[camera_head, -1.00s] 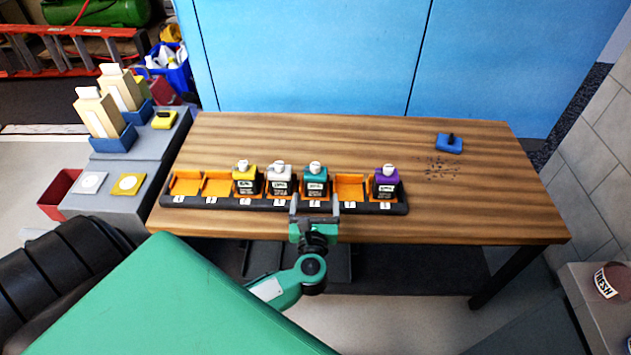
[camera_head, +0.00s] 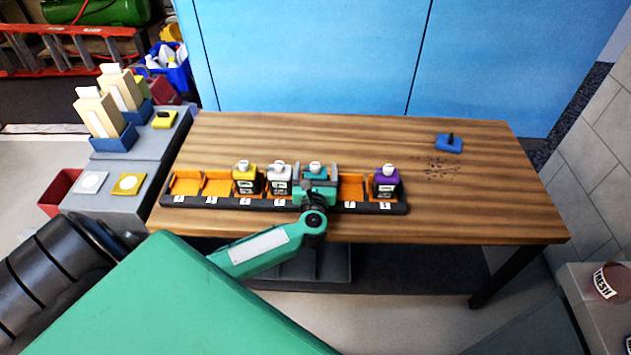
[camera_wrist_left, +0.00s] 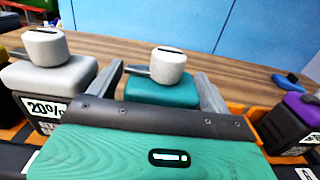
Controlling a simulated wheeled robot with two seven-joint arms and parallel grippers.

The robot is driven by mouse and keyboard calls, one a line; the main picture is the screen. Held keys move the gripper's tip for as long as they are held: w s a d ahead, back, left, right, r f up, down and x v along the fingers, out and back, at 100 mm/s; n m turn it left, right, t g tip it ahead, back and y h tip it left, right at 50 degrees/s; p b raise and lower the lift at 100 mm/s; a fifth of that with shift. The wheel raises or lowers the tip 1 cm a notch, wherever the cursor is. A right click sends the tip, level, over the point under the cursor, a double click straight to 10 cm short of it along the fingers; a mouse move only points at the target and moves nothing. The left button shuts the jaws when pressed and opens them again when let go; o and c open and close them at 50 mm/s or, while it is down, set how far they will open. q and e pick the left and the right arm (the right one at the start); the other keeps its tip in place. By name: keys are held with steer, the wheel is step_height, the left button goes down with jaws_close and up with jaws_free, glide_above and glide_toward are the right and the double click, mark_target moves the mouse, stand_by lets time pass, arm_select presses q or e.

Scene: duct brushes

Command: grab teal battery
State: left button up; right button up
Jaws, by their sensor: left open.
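The teal battery (camera_head: 316,171) stands upright in a slot of the charging rack (camera_head: 230,203), between the white battery and an empty orange slot. Its teal top with a white knob also shows in the left wrist view (camera_wrist_left: 160,92). My left gripper (camera_head: 317,172) is open, with one finger on each side of the teal battery. Whether the fingers touch it I cannot tell. The gripper body hides the battery's front and lower part. My right gripper is in neither view.
The white battery (camera_head: 279,178) and yellow battery (camera_head: 245,178) stand left of the teal one. The purple battery (camera_head: 387,182) stands to the right. A blue brush (camera_head: 449,144) lies near dark debris at the table's right. The back of the wooden table (camera_head: 330,133) is clear.

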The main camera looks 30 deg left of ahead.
arm_select(q)
steer(key=c, duration=1.4)
steer(key=shift+o, duration=0.2)
